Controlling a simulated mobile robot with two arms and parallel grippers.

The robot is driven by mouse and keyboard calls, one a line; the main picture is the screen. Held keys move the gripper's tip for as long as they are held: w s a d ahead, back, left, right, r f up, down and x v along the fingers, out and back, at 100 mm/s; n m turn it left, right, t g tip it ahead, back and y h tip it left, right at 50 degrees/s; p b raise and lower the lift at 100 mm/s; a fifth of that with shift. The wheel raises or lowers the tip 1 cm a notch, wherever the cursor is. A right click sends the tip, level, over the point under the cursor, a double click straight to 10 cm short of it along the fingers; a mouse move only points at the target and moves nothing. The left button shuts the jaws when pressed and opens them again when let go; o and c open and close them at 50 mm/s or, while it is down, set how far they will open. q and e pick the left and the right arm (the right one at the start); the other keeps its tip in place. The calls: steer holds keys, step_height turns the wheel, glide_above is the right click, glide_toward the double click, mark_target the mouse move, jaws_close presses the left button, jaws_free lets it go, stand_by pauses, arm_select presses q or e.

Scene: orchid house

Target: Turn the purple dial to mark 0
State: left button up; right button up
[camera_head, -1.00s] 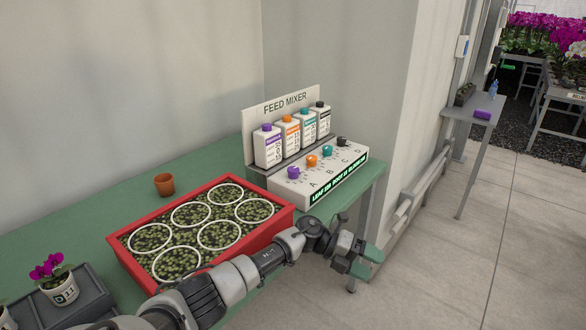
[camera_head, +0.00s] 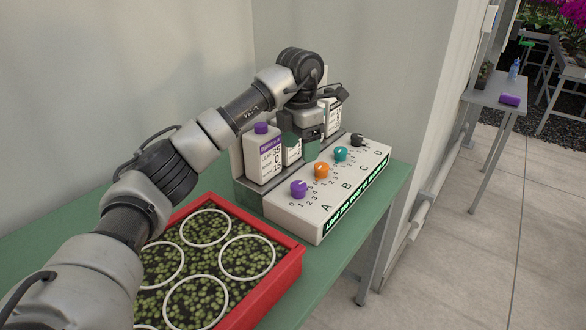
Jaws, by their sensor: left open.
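The purple dial (camera_head: 299,188) is the leftmost knob on the white feed mixer panel (camera_head: 292,216), above letter A, with small numbers printed around it. Its exact pointer setting is too small to tell. My left gripper (camera_head: 299,147) hangs above the back of the mixer, in front of the bottles and behind the dials. It is open and points down, with its green fingertips apart from the purple dial. My right gripper is not in view.
An orange dial (camera_head: 321,170), a teal dial (camera_head: 340,153) and a black dial (camera_head: 357,140) sit along the panel. A purple-capped bottle (camera_head: 263,155) stands behind. A red crate (camera_head: 285,272) of small plants is in front, on the green table (camera_head: 330,258).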

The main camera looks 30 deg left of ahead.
mark_target(298, 184)
arm_select(q)
steer(key=f, duration=0.1)
steer(key=s+f, duration=0.1)
steer(key=f, duration=0.1)
steer(key=shift+d+f, duration=0.15)
steer(key=shift+f, duration=0.1)
steer(key=f, duration=0.5)
steer(key=shift+w+f, duration=0.2)
steer(key=shift+f, duration=0.45)
steer(key=c, duration=0.9)
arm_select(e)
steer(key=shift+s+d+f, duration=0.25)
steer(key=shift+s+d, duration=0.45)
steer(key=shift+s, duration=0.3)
